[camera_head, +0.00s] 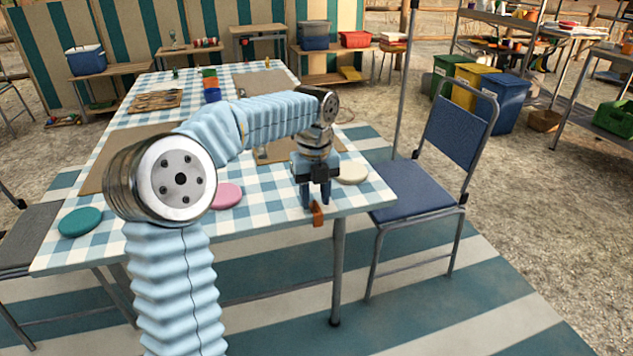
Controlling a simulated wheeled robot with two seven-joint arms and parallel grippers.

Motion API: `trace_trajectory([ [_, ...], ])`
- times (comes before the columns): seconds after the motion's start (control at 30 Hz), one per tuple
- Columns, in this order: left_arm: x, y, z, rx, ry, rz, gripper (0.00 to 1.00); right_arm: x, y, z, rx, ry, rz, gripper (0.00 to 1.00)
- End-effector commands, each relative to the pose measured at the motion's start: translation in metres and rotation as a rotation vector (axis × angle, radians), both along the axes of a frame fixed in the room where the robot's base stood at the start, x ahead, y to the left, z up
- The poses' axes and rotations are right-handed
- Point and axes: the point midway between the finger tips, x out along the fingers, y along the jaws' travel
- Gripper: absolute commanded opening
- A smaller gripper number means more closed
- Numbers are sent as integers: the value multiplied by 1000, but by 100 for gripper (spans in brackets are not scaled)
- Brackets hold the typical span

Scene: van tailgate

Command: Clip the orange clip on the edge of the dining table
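The dining table (75,252) has a blue and white checked cloth, and its near edge runs across the middle of the view. The orange clip (317,215) is at this near edge, toward the right corner, and hangs below the tabletop level. My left gripper (315,203) points down right over the clip. Its two blue fingers are a little apart, with the clip at their tips. I cannot tell whether they grip it, or whether the clip's jaws are around the edge. My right gripper is not in view.
A blue folding chair (408,190) stands close to the table's right side. A cream disc (351,173), a pink disc (227,195) and a teal disc (80,222) lie near the front edge. Brown placemats (120,162) lie on the cloth. The striped mat before the table is clear.

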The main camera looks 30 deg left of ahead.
Motion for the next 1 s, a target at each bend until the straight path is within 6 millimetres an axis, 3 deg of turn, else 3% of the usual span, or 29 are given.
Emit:
trace_trajectory([
  [0.17, 1, 0, 26, 0, -5, 0, 37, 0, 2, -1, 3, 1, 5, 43],
  [0.53, 2, 0, 116, -1, -3, -1, 37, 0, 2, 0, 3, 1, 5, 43],
  [0.7, 2, 1, 134, -1, 0, 0, 37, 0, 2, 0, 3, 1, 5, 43],
  [1.0, 1, 1, 139, -1, 2, 0, 37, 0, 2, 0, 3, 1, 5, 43],
])
